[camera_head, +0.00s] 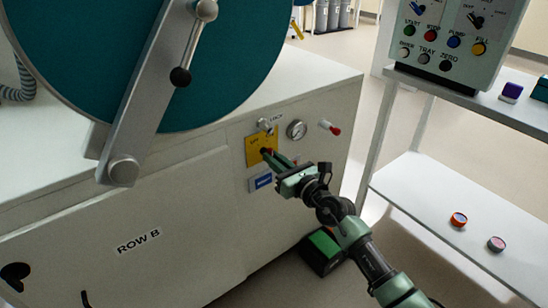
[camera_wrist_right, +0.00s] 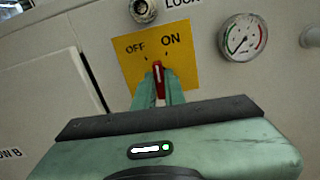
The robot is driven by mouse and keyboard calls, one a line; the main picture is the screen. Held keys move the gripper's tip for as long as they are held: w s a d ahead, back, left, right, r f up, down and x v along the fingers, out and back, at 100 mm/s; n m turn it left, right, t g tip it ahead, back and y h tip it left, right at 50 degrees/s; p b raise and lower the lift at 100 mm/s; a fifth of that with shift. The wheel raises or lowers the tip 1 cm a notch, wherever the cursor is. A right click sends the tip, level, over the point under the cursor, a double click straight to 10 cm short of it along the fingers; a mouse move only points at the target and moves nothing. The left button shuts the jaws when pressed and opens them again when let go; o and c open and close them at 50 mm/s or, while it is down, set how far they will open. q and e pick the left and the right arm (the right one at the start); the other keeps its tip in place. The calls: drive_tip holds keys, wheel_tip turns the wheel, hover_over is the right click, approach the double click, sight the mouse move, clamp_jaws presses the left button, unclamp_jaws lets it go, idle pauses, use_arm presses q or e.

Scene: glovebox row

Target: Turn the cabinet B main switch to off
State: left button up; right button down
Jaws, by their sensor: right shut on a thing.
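The main switch is a small red knob (camera_wrist_right: 158,78) with a white line, on a yellow plate (camera_wrist_right: 185,70) marked OFF and ON in the right wrist view. The knob points roughly upward, between the two words; its exact setting is hard to tell. My right gripper (camera_wrist_right: 158,95) is shut on the knob, with one finger on each side. In the head view the yellow plate (camera_head: 255,146) is on the front of the ROW B cabinet (camera_head: 190,200), and my right gripper (camera_head: 272,156) reaches it from the lower right. My left gripper is out of view.
A lock (camera_head: 265,125), a round gauge (camera_head: 296,129) and a red-tipped handle (camera_head: 330,128) sit close to the switch. A blue label (camera_head: 261,181) is below it. A large teal disc with a lever (camera_head: 140,110) is at left. A shelf (camera_head: 450,210) stands at right.

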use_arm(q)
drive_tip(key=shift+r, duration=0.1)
use_arm(e)
drive_tip(key=shift+n, duration=0.4)
drive_tip(key=c, duration=1.5)
unclamp_jaws()
drive_tip(key=shift+s+d, duration=0.1)
